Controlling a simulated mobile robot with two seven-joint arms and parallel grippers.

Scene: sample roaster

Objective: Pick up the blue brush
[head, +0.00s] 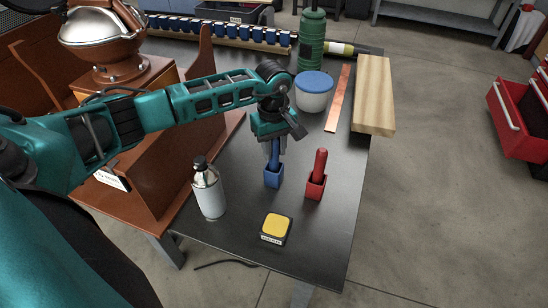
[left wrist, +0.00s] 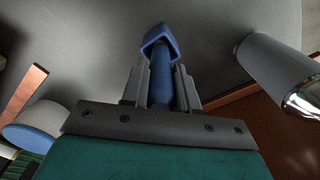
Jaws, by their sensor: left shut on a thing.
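My left gripper (head: 273,146) comes down from above and is shut on the brush handle. I cannot tell whether the brush has lifted within the holder. My right gripper is not in view.
A bottle (head: 208,190) stands left, a yellow-topped block (head: 275,228) in front. A blue-lidded white tub (head: 314,92) and wooden board (head: 374,95) are behind. The roaster (head: 105,35) is at left.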

